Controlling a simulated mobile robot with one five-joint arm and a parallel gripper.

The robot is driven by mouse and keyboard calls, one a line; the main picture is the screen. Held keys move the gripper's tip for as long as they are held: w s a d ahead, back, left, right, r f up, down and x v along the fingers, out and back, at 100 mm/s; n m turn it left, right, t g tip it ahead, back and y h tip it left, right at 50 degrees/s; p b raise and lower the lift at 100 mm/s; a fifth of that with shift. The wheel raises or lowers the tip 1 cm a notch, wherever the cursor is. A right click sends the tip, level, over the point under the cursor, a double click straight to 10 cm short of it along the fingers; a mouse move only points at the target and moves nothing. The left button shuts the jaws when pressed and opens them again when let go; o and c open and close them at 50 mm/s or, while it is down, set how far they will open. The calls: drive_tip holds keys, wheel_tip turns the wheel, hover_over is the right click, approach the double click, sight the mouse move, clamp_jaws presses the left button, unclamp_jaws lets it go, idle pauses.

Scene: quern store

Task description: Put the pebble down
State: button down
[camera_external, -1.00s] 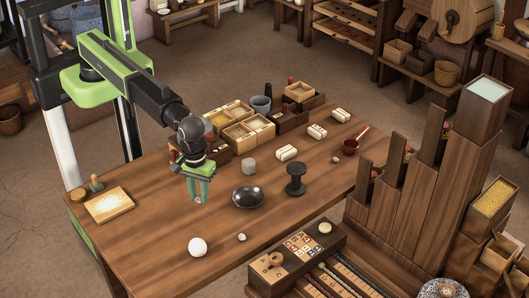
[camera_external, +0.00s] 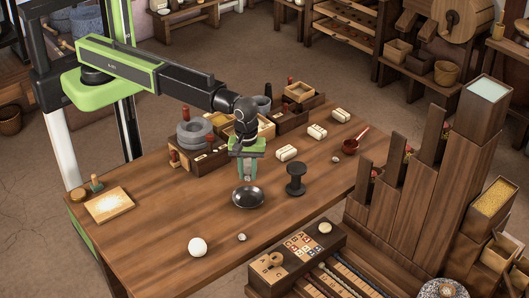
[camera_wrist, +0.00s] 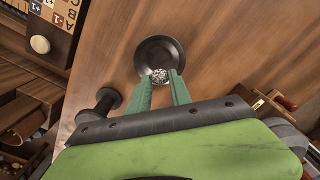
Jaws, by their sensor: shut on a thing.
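My gripper (camera_external: 247,179) points down just behind and above a dark round bowl (camera_external: 248,198) on the wooden table. In the wrist view, its two green fingers (camera_wrist: 160,82) are shut on a small speckled grey-white pebble (camera_wrist: 158,75). The pebble appears over the near part of the dark bowl (camera_wrist: 157,50); its height above the bowl is hard to tell. In the external view the pebble is hard to make out between the fingers.
A black spool-like stand (camera_external: 296,179) is close to the bowl's right. A white ball (camera_external: 197,247) and a small stone (camera_external: 242,237) lie in front. Boxes and a stack of grey rings (camera_external: 194,134) stand behind. The table's left part around the flour board (camera_external: 108,205) is mostly clear.

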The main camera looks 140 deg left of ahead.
sight(248, 200)
wheel_tip(248, 200, down, 8)
drive_tip(key=b, duration=0.7)
drive_tip(key=c, duration=1.1)
unclamp_jaws()
drive_tip(key=shift+r, duration=0.15)
wheel_tip(248, 200, up, 7)
drive_tip(key=p, duration=0.7)
drive_tip(key=shift+r, duration=0.1)
drive_tip(key=shift+f, duration=0.2)
drive_tip(key=shift+d, duration=0.1)
